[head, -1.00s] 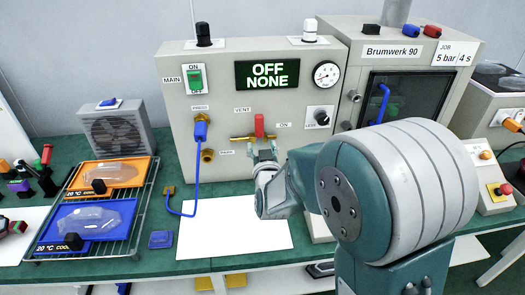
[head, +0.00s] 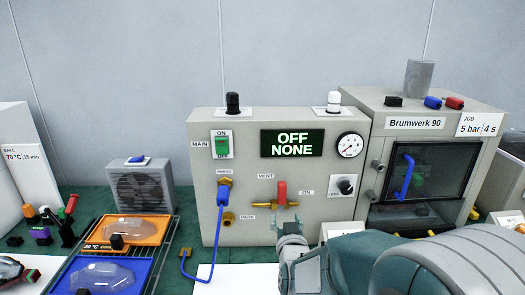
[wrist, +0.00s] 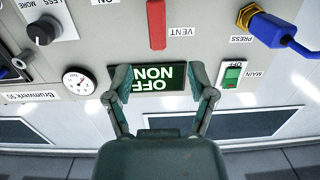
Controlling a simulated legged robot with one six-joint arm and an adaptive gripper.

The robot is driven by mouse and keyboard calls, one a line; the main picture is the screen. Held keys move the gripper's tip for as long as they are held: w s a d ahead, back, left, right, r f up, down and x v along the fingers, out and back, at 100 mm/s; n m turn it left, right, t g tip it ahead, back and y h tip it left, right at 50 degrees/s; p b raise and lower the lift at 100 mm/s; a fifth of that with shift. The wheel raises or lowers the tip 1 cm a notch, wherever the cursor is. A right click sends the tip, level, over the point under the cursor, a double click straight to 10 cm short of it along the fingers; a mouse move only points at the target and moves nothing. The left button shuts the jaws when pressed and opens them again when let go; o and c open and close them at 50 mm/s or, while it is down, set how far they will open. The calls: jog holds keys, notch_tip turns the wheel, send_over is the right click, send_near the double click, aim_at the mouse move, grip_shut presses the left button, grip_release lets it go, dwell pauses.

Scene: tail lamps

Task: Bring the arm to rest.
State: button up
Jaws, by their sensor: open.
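My gripper (wrist: 160,76) is open and empty in the wrist view, its two fingers apart in front of the panel, with the green display between them. That view is upside down. In the head view my gripper (head: 289,222) is just below the red vent lever (head: 282,194), which stands upright. The lever also shows in the wrist view (wrist: 156,24), beyond the fingertips. Whether the fingers touch the panel cannot be told. My arm fills the lower right of the head view.
The grey panel box (head: 234,170) has a display (head: 292,143) reading OFF NONE, a gauge (head: 350,145) and a blue hose (head: 219,234). The Brumwerk 90 cabinet (head: 476,163) stands right, close to my arm. A rack at left holds orange (head: 156,229) and blue (head: 142,268) trays.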

jog(key=s+d+r+g, duration=0.1)
jog(key=s+d+g, duration=0.1)
jog(key=s, duration=0.7)
jog(key=s+d+r+g, duration=0.1)
jog(key=s+d+g, duration=0.2)
jog(key=s, duration=0.7)
jog(key=s+d+r+g, duration=0.1)
jog(key=s+d+g, duration=0.1)
jog(key=s+g, duration=0.4)
jog(key=s, duration=0.4)
jog(key=shift+d, duration=0.25)
